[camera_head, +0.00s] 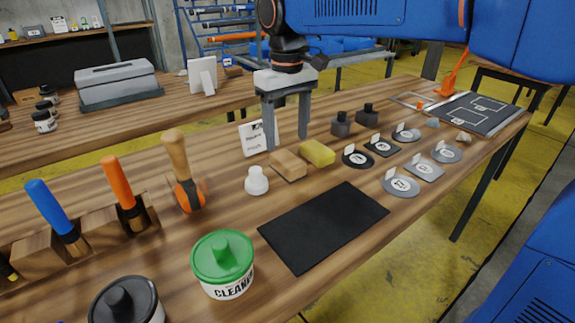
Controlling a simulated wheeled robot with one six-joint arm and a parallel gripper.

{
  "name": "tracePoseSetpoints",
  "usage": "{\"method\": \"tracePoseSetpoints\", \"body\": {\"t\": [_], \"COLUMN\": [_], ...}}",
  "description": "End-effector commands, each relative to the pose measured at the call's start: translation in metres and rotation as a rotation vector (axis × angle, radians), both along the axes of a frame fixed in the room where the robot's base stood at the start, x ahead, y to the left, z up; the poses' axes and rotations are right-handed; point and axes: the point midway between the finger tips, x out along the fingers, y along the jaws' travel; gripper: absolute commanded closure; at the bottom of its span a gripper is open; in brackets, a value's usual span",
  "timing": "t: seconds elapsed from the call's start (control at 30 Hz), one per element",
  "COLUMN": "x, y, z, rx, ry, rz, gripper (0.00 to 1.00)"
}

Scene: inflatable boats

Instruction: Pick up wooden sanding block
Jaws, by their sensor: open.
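The wooden sanding block (288,165) is a light brown block lying on the wooden workbench (225,215), left of a yellow sponge-like block (317,152). My gripper (286,143) points down with its two grey fingers apart. From this view, the fingers end just behind and above the block, with nothing seen between them. I cannot tell the exact height of the fingertips over the bench.
A white bottle (257,181), white card (253,138), black mat (323,225) and green-lidded cleaner can (223,264) are nearby.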

Motion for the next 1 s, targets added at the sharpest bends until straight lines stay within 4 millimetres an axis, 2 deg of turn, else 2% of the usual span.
{"method": "tracePoseSetpoints", "body": {"t": [0.1, 0.37, 0.6, 0.7, 0.97, 1.0], "x": [0.0, -0.001, -0.002, -0.001, -0.001, -0.001], "y": [0.0, 0.0, -0.001, -0.001, -0.001, -0.001], "z": [-0.014, -0.03, -0.062, -0.07, -0.073, -0.073], "rx": [-0.001, -0.001, 0.0, 0.001, 0.001, 0.001], "ry": [0.001, 0.001, 0.001, 0.0, 0.0, 0.0], "rz": [0.0, 0.0, 0.0, 0.001, 0.001, 0.001], "gripper": [0.38, 0.38, 0.38, 0.38, 0.38, 0.4]}}
